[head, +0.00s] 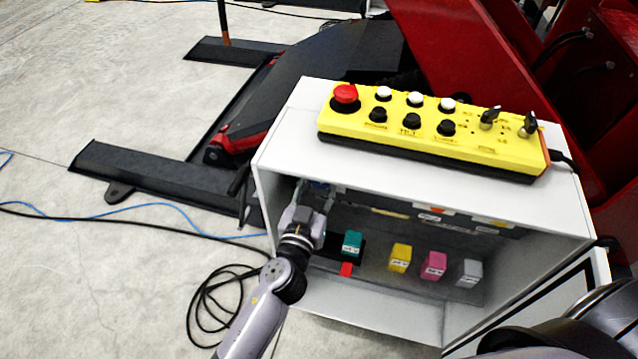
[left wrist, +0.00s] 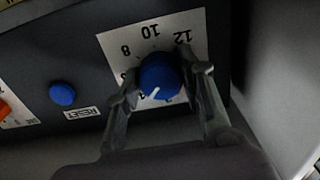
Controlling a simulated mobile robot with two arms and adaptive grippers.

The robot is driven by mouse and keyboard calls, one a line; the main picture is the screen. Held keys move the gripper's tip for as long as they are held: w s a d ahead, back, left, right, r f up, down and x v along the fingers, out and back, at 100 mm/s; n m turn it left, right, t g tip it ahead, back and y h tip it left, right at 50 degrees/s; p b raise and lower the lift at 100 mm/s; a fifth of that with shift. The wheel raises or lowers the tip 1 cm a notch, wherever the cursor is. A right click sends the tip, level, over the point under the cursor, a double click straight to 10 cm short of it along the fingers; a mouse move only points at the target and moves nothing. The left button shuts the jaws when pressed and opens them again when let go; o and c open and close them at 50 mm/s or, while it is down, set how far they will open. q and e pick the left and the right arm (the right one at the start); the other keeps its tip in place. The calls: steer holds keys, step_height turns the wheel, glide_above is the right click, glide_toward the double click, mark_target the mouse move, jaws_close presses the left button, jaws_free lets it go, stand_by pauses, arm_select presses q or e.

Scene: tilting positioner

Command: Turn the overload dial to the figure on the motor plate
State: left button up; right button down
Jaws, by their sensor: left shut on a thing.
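The blue overload dial (left wrist: 160,72) shows in the left wrist view on a white scale plate (left wrist: 118,42). The figures 8, 10 and 12 are readable around its upper side. The dial's white pointer mark faces down and slightly left in that view, and the figures beside it are partly hidden or too dark to read. My left gripper (left wrist: 163,83) is shut on the dial, one finger on each side. In the head view my left gripper (head: 315,190) reaches into the upper left of the open cabinet. I cannot make out a motor plate. My right gripper is not in view.
A blue RESET button (left wrist: 62,93) and an orange part (left wrist: 5,110) sit left of the dial. The white cabinet (head: 285,125) has walls close around my gripper. A yellow control box (head: 400,135) lies on top. Teal (head: 351,243), yellow (head: 400,257), pink (head: 433,264) and grey (head: 470,272) blocks stand inside.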

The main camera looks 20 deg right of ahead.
arm_select(q)
steer(key=shift+m, duration=0.3)
steer(key=m, duration=0.8)
steer(key=shift+a, duration=0.1)
steer(key=m, duration=0.4)
steer(key=shift+m, duration=2.5)
steer(key=o, duration=1.1)
steer(key=shift+o, duration=0.2)
steer(key=shift+r, duration=0.1)
